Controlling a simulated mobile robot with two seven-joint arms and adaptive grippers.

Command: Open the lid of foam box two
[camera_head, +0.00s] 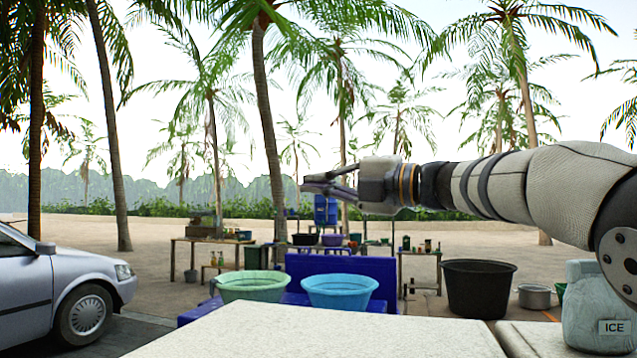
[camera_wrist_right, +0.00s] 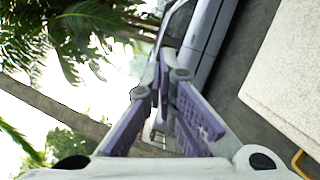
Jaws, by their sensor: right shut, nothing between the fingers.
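A large white slab-like top (camera_head: 320,332), which looks like a foam box lid, fills the bottom middle of the head view. A second white top (camera_head: 540,342) lies beside it at the right. I cannot tell which one is box two, and the box sides are out of view. My right gripper (camera_head: 308,185) is shut and empty, held level in the air well above the white top and pointing left. In the right wrist view its fingers (camera_wrist_right: 160,75) meet, and a white top (camera_wrist_right: 290,72) shows at the right, apart from them. My left gripper is not in view.
A clear ice bag or jar (camera_head: 590,300) stands on the right white top. Beyond are a green basin (camera_head: 252,287), a blue basin (camera_head: 340,292), a black tub (camera_head: 477,288) and a metal pot (camera_head: 534,297). A silver car (camera_head: 60,285) stands left.

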